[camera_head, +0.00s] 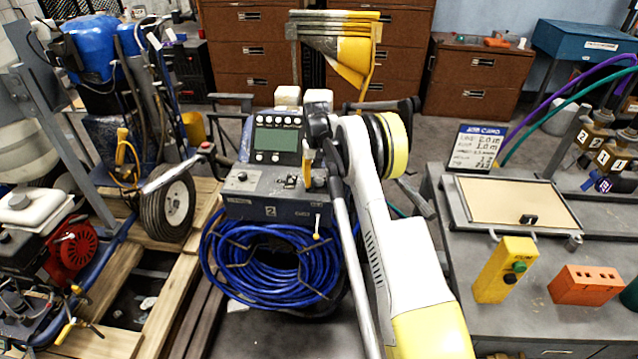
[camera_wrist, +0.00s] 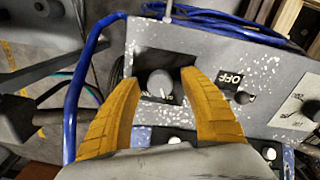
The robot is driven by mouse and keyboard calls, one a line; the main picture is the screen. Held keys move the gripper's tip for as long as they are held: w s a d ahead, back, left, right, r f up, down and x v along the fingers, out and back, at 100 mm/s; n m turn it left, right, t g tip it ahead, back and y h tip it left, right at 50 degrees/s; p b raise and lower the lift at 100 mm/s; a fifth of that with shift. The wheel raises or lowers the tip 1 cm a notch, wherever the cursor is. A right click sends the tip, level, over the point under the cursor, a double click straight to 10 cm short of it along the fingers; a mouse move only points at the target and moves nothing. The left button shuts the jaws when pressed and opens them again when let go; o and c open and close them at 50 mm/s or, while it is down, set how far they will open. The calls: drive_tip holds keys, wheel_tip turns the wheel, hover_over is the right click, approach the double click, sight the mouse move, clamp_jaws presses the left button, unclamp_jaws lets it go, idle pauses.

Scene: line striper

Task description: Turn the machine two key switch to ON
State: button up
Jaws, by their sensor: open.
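Machine two is the blue-grey unit with a "2" plate (camera_head: 270,211) on its front, in the middle of the head view. In the wrist view its speckled grey control panel (camera_wrist: 205,58) shows a grey round knob (camera_wrist: 160,82) in a dark recess, an OFF label (camera_wrist: 231,78) and a small dark round switch (camera_wrist: 244,98) beside that label. I cannot tell surely which is the key switch or its setting. My gripper (camera_wrist: 163,88) is open over the panel, its yellow fingers on either side of the round knob with visible gaps. It also shows in the head view (camera_head: 307,168).
A display with buttons (camera_head: 277,137) rises behind the panel. A coiled blue hose (camera_head: 265,265) hangs in front. A dial (camera_wrist: 298,108) sits at the panel's right in the wrist view. A striper with a red engine (camera_head: 72,250) stands left; a grey bench (camera_head: 450,305) stands right.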

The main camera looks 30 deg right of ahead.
drive_tip(key=shift+c, duration=0.6)
clamp_jaws()
drive_tip(key=shift+m, duration=0.3)
drive_tip(key=m+p, duration=0.1)
drive_tip(key=m, duration=0.4)
drive_tip(key=shift+m, duration=0.3)
drive_tip(key=m, duration=0.5)
drive_tip(key=shift+m+p, duration=0.3)
drive_tip(key=shift+p, duration=0.1)
